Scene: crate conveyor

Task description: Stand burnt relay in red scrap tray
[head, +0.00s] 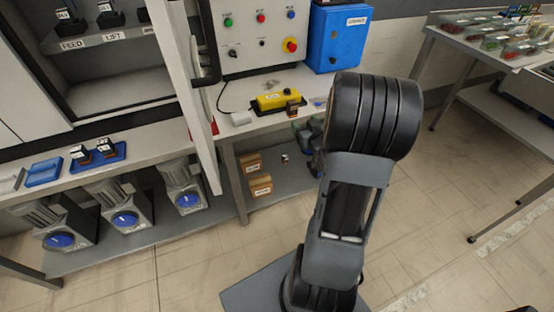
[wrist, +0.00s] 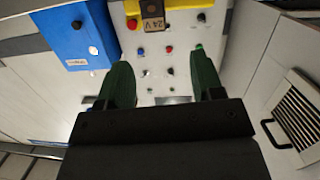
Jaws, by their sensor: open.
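A dark relay (head: 292,104) with an orange-brown face stands at the front right of the yellow tester (head: 270,101) on the bench. In the wrist view the relay (wrist: 152,15), marked 24 V, is at the top, beyond my fingertips. I cannot tell whether it is burnt. My gripper (wrist: 163,62) is open and empty, its two green fingers apart, short of the relay. In the head view it is mostly hidden behind my arm. A small red edge (head: 214,127) shows beside the open cabinet door and may be the red scrap tray; most of it is hidden.
The open cabinet door (head: 190,90) juts out left of the tester. A blue tray (head: 97,157) with two relays and another blue tray (head: 45,172) lie on the left bench. A blue box (head: 337,38) hangs on the right. The floor (head: 420,230) at right is clear.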

